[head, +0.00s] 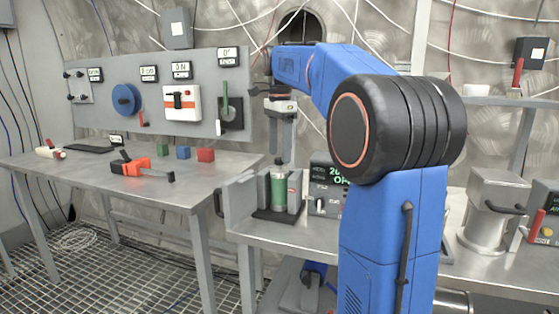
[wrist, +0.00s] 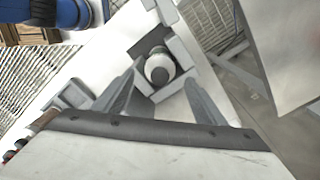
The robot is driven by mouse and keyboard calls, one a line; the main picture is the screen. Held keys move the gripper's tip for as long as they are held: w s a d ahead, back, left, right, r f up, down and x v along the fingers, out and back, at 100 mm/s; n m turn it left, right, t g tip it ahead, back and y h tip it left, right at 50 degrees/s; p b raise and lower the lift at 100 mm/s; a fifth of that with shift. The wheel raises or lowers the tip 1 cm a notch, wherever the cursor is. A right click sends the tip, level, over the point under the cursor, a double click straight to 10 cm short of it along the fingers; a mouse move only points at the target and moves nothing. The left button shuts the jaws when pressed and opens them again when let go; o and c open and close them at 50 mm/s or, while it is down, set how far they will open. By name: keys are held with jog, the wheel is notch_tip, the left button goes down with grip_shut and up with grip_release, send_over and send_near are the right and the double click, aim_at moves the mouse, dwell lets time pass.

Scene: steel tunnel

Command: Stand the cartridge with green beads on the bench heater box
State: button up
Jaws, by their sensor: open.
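The cartridge with green beads (head: 278,186) stands upright in a grey open-topped holder (head: 240,197) on the right bench. In the wrist view the cartridge (wrist: 159,68) shows end-on, with a pale rim and dark centre, between the holder's walls. My gripper (head: 281,158) points down just above the cartridge in the head view. In the wrist view my gripper (wrist: 160,90) is open, its two fingers apart and nothing held. A dark box with a green display (head: 326,180) stands right of the holder, partly hidden by my arm; I cannot tell if it is the heater box.
The left table (head: 80,170) holds an orange-and-black tool (head: 140,167) and small green, blue and red (head: 206,155) blocks. A metal canister (head: 490,215) and a box with a red handle (head: 540,225) stand at the right. The holder's walls flank the cartridge closely.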

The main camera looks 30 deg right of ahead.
notch_tip(320, 180, up, 8)
dwell(0.4)
jog(key=s+a+f+n+t, duration=0.1)
jog(key=s+a+f+n, duration=0.4)
jog(key=s+f, duration=0.5)
jog(key=s+a+f+n+t, duration=0.2)
jog(key=s+a+f+n, duration=0.3)
jog(key=s+f+n, duration=0.3)
jog(key=s+a+f+n+t, duration=0.1)
jog(key=s+a+f+n, duration=0.4)
jog(key=s+f, duration=0.7)
notch_tip(320, 180, down, 4)
jog(key=shift+a+r+n+t, duration=0.25)
jog(key=shift+a+n+t, duration=0.15)
jog(key=shift+n, duration=0.3)
jog(key=shift+s, duration=0.1)
